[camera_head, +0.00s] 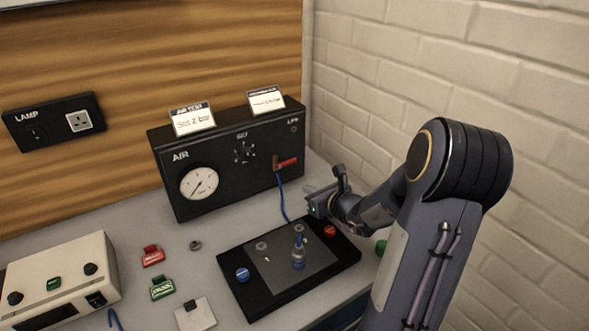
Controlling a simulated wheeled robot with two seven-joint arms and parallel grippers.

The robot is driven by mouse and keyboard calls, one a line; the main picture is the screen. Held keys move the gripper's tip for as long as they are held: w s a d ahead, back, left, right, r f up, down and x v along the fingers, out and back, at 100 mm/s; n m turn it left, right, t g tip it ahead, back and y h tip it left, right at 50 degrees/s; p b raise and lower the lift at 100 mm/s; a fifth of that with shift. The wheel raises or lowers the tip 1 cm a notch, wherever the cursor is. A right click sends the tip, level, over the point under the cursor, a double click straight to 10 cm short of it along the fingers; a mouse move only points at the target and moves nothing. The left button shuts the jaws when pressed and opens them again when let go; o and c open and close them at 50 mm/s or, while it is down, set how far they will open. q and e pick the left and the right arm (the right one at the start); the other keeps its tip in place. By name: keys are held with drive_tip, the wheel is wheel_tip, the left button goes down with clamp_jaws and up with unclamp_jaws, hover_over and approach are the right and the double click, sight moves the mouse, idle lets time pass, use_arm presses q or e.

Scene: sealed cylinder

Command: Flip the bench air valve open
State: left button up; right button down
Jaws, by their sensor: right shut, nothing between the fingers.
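The bench air valve is on the right of the front face of the black AIR box (225,157). Its red lever (288,162) points to the right, roughly level, from a small brass-coloured body (275,163). A blue hose (282,200) hangs below it to the bench. My right gripper (311,203) is shut and empty, just below and to the right of the lever, apart from it and above the back right of the black tray. My left gripper is not in view.
The black tray (236,254) carries a small blue-grey fitting (298,256), a blue knob (242,274) and a red knob (330,231). The box has a round gauge (199,183), a dial (245,152) and two cards on top. A beige instrument (62,270) stands left. The brick wall (385,75) is close on the right.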

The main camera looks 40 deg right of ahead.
sight(286, 163)
drive_tip(key=shift+d+f+m+h, duration=0.2)
drive_tip(key=shift+d+m+h, duration=0.1)
drive_tip(key=shift+d, duration=0.05)
drive_tip(key=p+x, duration=0.2)
drive_tip(key=x, duration=0.8)
drive_tip(key=shift+a, duration=0.15)
wheel_tip(286, 163, up, 4)
drive_tip(key=shift+s+p, duration=0.1)
drive_tip(key=shift+p, duration=1.05)
